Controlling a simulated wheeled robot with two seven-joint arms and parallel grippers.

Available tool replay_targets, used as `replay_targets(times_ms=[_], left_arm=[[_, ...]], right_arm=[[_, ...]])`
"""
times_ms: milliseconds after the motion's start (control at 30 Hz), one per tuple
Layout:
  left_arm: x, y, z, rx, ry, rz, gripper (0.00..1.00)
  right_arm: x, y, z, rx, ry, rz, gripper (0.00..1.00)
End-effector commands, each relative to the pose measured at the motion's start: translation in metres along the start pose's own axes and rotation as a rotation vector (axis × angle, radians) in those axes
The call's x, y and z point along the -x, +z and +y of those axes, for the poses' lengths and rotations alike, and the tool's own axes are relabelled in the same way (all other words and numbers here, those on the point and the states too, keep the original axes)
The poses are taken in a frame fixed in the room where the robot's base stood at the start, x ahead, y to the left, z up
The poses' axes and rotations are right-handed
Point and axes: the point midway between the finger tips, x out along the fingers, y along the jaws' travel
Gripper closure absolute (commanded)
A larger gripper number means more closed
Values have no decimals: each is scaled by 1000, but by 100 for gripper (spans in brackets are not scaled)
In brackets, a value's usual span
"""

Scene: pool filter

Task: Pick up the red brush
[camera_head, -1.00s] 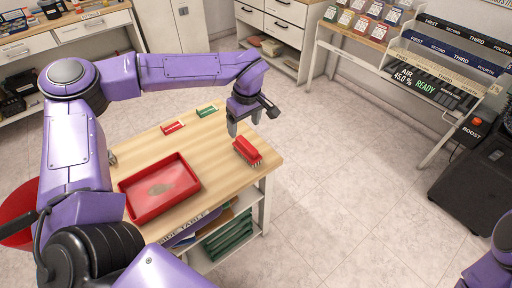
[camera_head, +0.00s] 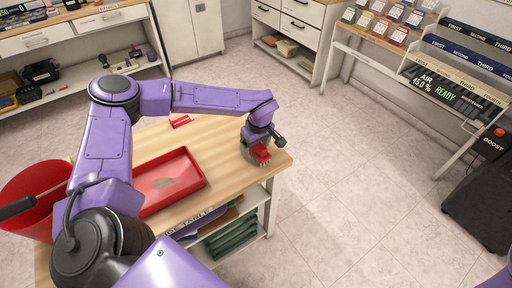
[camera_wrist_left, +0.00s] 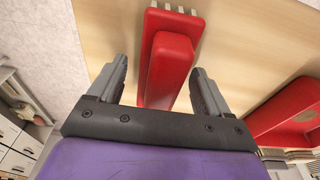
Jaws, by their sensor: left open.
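The red brush (camera_head: 261,155) lies near the right end of the wooden side table (camera_head: 232,178). My left gripper (camera_head: 255,150) is down over it and hides part of it in the head view. In the left wrist view the brush (camera_wrist_left: 170,65) lies between the two grey fingers of the left gripper (camera_wrist_left: 158,85), with its pale bristles at the top of the picture. The fingers are open, with a gap on each side of the brush. My right gripper is not in view.
A red tray (camera_head: 190,187) sits on the table left of the brush, and it shows at the right of the left wrist view (camera_wrist_left: 295,110). A small red item (camera_head: 181,121) lies near the table's back edge. A red bucket (camera_head: 35,190) stands at the left.

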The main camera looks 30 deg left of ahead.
Motion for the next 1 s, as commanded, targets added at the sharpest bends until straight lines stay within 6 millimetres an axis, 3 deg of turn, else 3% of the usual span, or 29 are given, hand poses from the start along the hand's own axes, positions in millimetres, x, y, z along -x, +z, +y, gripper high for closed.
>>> replay_targets(times_ms=[200,233,400,767,933,1000], left_arm=[[-2,0,0,0,1,1,21],[-2,0,0,0,1,1,28],[-2,0,0,0,1,1,79],[4,-1,1,0,3,1,80],[32,-6,2,1,7,3,80],[49,3,-10,-2,8,2,80]], right_arm=[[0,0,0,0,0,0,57],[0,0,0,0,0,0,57],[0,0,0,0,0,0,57],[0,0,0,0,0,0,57],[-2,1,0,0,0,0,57],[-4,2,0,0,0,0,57]])
